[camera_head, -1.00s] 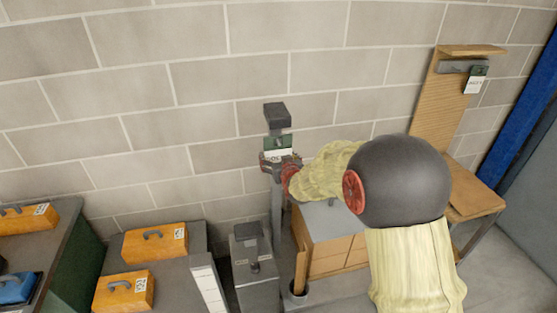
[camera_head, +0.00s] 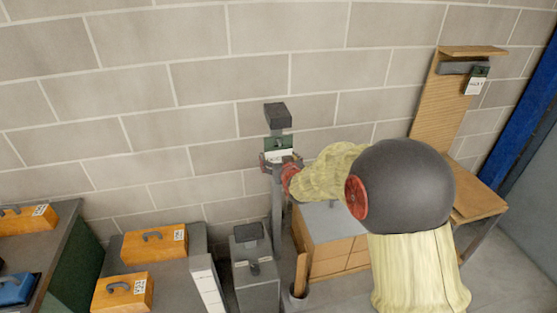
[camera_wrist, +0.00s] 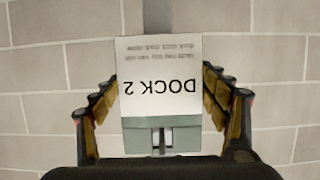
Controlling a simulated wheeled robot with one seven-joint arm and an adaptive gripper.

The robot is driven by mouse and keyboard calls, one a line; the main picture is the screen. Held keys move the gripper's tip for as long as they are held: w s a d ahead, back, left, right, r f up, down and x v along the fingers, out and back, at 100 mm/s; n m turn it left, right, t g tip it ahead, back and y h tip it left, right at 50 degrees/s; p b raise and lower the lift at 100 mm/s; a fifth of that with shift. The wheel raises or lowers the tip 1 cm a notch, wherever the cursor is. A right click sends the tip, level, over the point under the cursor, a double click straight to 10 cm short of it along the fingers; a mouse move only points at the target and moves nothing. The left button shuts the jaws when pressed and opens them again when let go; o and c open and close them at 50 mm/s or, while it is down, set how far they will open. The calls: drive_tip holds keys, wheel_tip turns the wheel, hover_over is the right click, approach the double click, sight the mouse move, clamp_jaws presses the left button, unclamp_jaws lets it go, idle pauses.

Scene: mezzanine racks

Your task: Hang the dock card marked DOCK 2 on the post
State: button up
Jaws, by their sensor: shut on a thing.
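The dock card marked DOCK 2 (camera_wrist: 160,75) is white with a green band, and appears upside down in the wrist view. My gripper (camera_wrist: 162,105) has a finger on each side of the card and is shut on it. In the head view the card (camera_head: 279,153) is in front of the upper part of the grey post (camera_head: 277,210), just below the post's dark head (camera_head: 277,116). I cannot tell whether the card touches the post. The post also shows behind the card in the wrist view (camera_wrist: 157,18).
Another card (camera_head: 477,86) hangs on a wooden board (camera_head: 440,110) at the right. A cabinet (camera_head: 330,222) and a grey bin-like box (camera_head: 255,275) stand low near the post. Orange cases (camera_head: 155,243) lie on benches at the left. A brick wall (camera_head: 170,80) is behind.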

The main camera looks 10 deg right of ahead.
drive_tip(key=shift+f+b, duration=0.5)
drive_tip(key=shift+b, duration=0.5)
idle(0.8)
idle(0.4)
drive_tip(key=o, duration=1.2)
drive_tip(key=shift+o, duration=0.7)
drive_tip(key=v, duration=0.7)
idle(0.4)
